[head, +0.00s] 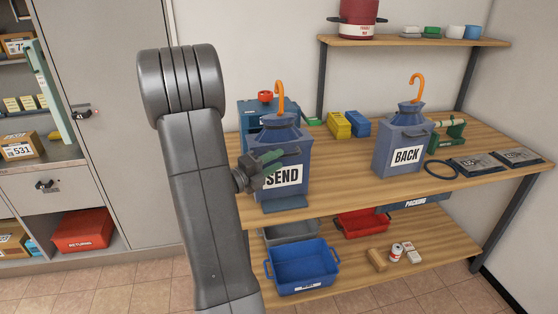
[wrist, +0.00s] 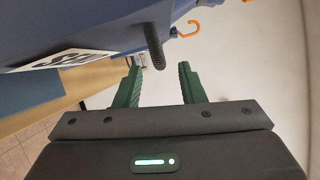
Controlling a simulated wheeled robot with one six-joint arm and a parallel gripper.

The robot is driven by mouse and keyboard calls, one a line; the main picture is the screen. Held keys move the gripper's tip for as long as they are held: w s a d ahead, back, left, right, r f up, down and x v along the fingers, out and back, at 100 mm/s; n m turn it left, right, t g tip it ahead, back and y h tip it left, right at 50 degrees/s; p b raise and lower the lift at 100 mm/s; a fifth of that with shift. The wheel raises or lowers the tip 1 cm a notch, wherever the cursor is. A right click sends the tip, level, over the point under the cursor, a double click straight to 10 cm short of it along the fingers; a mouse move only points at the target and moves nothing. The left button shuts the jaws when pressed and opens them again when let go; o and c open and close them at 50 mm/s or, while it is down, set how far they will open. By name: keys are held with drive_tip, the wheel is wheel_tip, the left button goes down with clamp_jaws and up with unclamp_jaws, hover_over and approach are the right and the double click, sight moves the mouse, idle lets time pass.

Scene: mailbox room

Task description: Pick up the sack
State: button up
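The blue SEND sack (head: 295,160), with a white label and an orange hook (head: 280,97) above it, stands upright on the wooden table. A second blue sack, marked BACK (head: 402,138), stands further right with its own orange hook. My gripper (head: 270,161) is at the front left of the SEND sack, its green fingers partly covering the label. In the wrist view my gripper (wrist: 159,82) is open, its fingers apart and empty. The SEND sack (wrist: 90,25) fills the upper left there. A dark ribbed handle (wrist: 154,47) shows just beyond the fingertips, roughly between them; I cannot tell whether they touch.
The wooden table (head: 345,190) also holds yellow and blue boxes (head: 340,124), a black ring (head: 441,169) and dark flat plates (head: 478,164). A blue bin (head: 302,266) and a red bin (head: 362,221) sit below. A grey cabinet (head: 110,90) stands at left.

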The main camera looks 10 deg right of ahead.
sight(286, 155)
drive_tip(key=p+x, duration=0.1)
drive_tip(key=x, duration=0.3)
drive_tip(key=shift+w+d, duration=0.2)
drive_tip(key=shift+d, duration=0.1)
drive_tip(key=shift+c, duration=0.3)
clamp_jaws()
drive_tip(key=shift+r, duration=0.1)
idle(0.8)
